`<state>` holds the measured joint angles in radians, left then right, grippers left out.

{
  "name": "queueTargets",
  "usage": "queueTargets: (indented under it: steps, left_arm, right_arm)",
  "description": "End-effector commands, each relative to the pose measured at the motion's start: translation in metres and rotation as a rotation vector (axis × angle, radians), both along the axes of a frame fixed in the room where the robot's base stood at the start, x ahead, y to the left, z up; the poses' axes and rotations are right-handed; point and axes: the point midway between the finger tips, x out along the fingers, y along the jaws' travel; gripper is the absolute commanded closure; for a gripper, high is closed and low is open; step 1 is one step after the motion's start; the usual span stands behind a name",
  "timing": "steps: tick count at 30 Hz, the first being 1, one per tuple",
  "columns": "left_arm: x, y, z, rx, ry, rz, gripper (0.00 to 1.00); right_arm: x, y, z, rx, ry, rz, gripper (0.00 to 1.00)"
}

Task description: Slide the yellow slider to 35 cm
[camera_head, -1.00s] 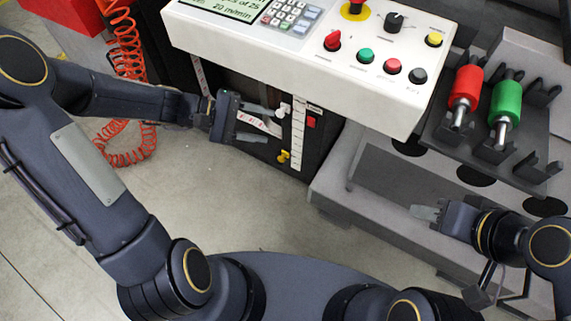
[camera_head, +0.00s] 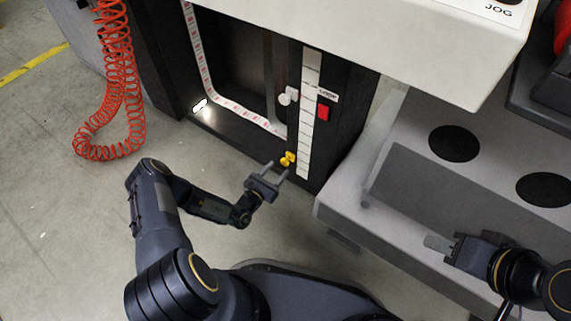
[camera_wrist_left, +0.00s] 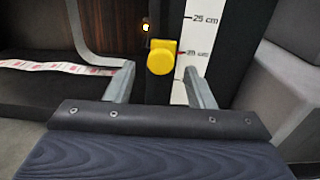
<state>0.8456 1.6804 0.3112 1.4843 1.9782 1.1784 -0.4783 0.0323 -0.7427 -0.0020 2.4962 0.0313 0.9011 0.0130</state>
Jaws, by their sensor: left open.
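The yellow slider (camera_head: 288,158) sits low beside the white scale strip (camera_head: 305,127) on the dark machine front. In the left wrist view the yellow slider (camera_wrist_left: 162,57) is level with about the 20 cm mark, below the 25 cm mark (camera_wrist_left: 205,19). My left gripper (camera_head: 277,170) is open just in front of the slider. In the wrist view its fingers stand either side of the slider, with gaps, and do not visibly touch it. My right gripper (camera_head: 438,243) is far to the right, away from the slider; its finger gap is not clear.
A white knob (camera_head: 289,96) is higher up on the left of the scale. A red block (camera_head: 323,113) is right of it. The white console (camera_head: 400,35) overhangs above, and a grey ledge (camera_head: 345,205) juts out at right. A red coiled hose (camera_head: 120,90) hangs at left.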

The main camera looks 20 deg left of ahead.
Motion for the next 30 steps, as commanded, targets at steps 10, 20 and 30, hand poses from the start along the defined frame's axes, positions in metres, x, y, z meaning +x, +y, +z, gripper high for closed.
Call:
queueTargets:
  steps: [10,20,30]
  left_arm:
    - [0.046,-0.017,-0.001,0.001,-0.001,-0.004,0.51]
    - [0.051,-0.019,0.001,0.000,0.000,-0.004,0.51]
    - [0.051,-0.018,0.000,0.000,0.000,-0.002,0.93]
  right_arm:
    - [0.000,0.000,-0.024,0.000,0.000,0.000,0.64]
    - [0.000,0.000,-0.024,0.000,0.000,0.000,0.64]
    - [0.000,0.000,-0.024,0.000,0.000,0.000,0.64]
